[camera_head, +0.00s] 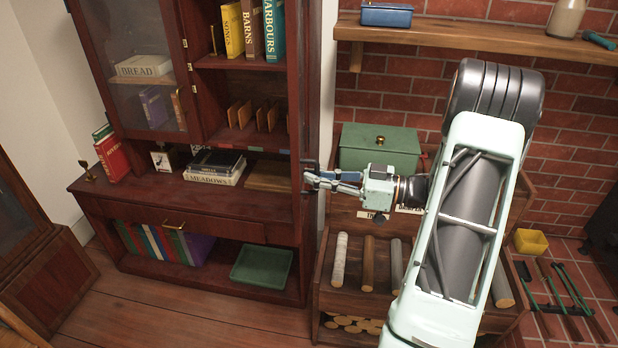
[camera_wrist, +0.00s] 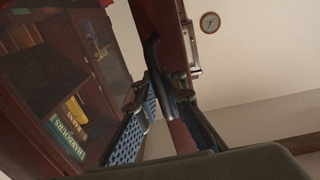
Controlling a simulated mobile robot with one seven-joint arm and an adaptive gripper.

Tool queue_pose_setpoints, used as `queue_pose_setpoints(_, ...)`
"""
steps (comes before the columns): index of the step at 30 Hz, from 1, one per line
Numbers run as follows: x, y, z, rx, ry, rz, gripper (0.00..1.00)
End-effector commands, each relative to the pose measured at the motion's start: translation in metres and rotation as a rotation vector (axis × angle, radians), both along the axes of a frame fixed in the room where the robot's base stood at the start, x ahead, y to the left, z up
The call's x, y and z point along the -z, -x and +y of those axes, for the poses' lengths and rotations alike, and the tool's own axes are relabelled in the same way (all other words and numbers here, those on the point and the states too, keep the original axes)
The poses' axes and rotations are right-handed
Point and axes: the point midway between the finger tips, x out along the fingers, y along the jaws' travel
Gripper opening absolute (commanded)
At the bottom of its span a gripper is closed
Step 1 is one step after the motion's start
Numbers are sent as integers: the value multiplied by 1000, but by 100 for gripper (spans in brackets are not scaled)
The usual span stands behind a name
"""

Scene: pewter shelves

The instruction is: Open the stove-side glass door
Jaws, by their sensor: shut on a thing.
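The dark red wooden cabinet (camera_head: 180,198) stands at the left. Its stove-side glass door (camera_head: 303,90) is seen almost edge-on at the cabinet's right, swung out, and the right shelves show openly. Its dark handle (camera_wrist: 153,62) passes between my fingers in the wrist view. My gripper (camera_head: 318,178) reaches in from the right and is shut on this handle; in the wrist view its fingers (camera_wrist: 165,115) lie on both sides of it. The exact contact is partly hidden. The door frame (camera_wrist: 163,22) runs beside the handle.
The cabinet's other glass panel (camera_head: 125,45) is at the left. Books (camera_head: 252,28) stand on the right shelves. A green box (camera_head: 378,147) sits on a wooden rack (camera_head: 335,285) with logs, close to my gripper. A wall shelf (camera_head: 480,37) is above. Wooden floor (camera_head: 165,308) is clear in front.

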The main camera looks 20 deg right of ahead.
Motion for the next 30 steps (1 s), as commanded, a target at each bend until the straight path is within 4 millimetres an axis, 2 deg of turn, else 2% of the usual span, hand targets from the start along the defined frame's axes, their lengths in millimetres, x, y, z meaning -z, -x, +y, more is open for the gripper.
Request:
queue_pose_setpoints(19, 1, 2, -5, -5, -2, 2, 0)
queue_pose_setpoints(20, 1, 2, -5, -5, -2, 3, 8)
queue_pose_setpoints(22, 1, 2, -5, -4, -2, 3, 15)
queue_pose_setpoints(30, 1, 2, -6, -2, -1, 2, 15)
